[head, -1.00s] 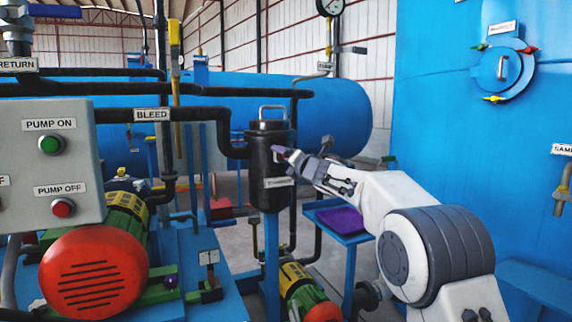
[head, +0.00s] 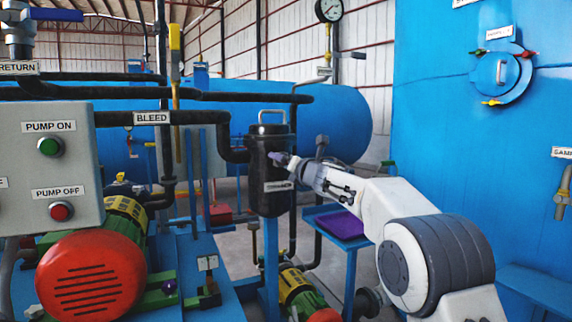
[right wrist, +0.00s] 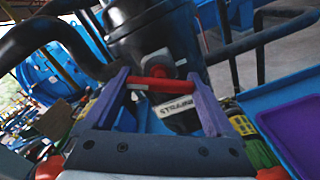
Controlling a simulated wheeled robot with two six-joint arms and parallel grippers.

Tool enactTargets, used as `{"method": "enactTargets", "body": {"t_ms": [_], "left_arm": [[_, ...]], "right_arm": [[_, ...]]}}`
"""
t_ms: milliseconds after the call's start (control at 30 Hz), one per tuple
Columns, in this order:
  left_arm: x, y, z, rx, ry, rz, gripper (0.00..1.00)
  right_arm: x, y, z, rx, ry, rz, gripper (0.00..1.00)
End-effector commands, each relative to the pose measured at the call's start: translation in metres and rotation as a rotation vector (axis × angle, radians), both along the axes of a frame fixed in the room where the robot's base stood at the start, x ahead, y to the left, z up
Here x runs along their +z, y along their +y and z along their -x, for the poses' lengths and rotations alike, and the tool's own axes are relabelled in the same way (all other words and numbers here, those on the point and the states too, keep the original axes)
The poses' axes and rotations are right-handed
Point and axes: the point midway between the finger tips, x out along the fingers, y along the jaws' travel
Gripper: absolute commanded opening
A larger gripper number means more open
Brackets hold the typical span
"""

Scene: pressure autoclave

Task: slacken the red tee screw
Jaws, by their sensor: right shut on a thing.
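The red tee screw (right wrist: 148,83) shows in the right wrist view as a short red bar across a round hub, on the side of the black strainer canister (head: 269,200). My right gripper (right wrist: 158,77) is shut on the red bar, with one purple finger at each end of it. In the head view my right gripper (head: 278,158) reaches in from the right and touches the canister's upper side; the red bar is too small and covered to make out there. My left gripper is not in view.
A blue stand with a purple tray (head: 340,223) is below my right arm. The black bleed pipe (head: 225,135) joins the canister on its left. A panel with pump buttons (head: 75,165) and a red-ended motor (head: 92,278) stand at left. A big blue vessel (head: 440,130) is at right.

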Motion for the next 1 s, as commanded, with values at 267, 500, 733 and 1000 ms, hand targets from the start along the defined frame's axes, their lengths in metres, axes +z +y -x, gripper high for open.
{"method": "enactTargets", "body": {"t_ms": [267, 500, 733, 1000], "left_arm": [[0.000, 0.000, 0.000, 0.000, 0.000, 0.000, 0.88], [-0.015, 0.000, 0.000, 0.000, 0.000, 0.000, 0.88], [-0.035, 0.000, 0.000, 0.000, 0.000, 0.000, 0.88], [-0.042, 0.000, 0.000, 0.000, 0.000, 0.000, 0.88]], "right_arm": [[-0.002, 0.001, 0.000, 0.002, 0.002, 0.000, 1.00], [-0.004, -0.007, 0.017, 0.001, 0.001, -0.001, 1.00], [-0.004, -0.025, 0.057, 0.003, 0.001, 0.000, 1.00], [-0.003, -0.039, 0.091, 0.005, 0.002, 0.000, 1.00]]}}
